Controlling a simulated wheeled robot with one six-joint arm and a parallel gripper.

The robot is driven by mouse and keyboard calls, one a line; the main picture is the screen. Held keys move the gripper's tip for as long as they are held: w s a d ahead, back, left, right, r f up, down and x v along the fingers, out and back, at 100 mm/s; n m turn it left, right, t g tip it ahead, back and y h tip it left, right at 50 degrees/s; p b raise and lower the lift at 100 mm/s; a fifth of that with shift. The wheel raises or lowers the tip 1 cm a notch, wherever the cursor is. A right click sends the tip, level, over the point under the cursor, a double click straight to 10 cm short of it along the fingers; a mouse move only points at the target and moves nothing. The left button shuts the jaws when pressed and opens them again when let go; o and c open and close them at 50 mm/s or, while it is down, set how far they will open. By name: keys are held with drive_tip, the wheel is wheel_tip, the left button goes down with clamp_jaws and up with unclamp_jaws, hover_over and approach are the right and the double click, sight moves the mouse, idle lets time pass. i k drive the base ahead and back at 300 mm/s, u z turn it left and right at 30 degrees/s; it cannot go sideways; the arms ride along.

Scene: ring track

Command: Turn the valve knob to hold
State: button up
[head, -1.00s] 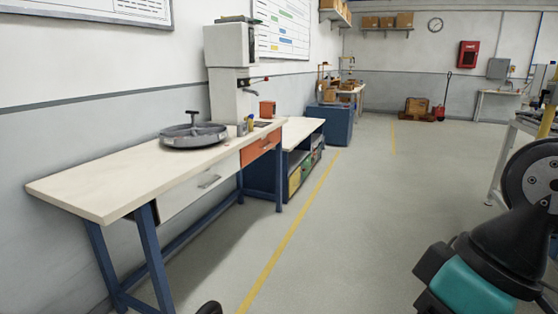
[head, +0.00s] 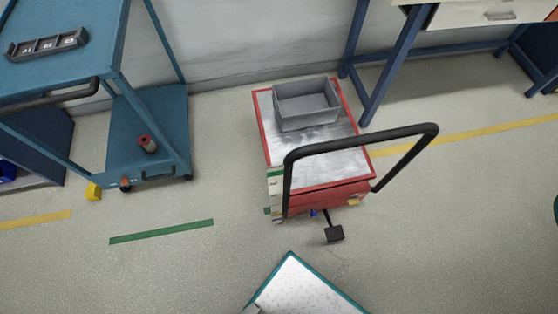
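No valve knob shows in the head view. My gripper is not in view either, so its state is hidden.
A red cart (head: 345,190) with a black push handle (head: 362,141) and a grey bin (head: 306,103) stands ahead. A blue shelf cart (head: 150,106) with a grey compartment tray (head: 46,44) stands left. A blue-legged bench (head: 390,66) is at upper right. Floor is open at lower left and right.

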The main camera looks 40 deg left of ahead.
sight(353, 201)
drive_tip(key=u, duration=1.15)
drive_tip(key=k, duration=1.4)
drive_tip(key=z, duration=0.45)
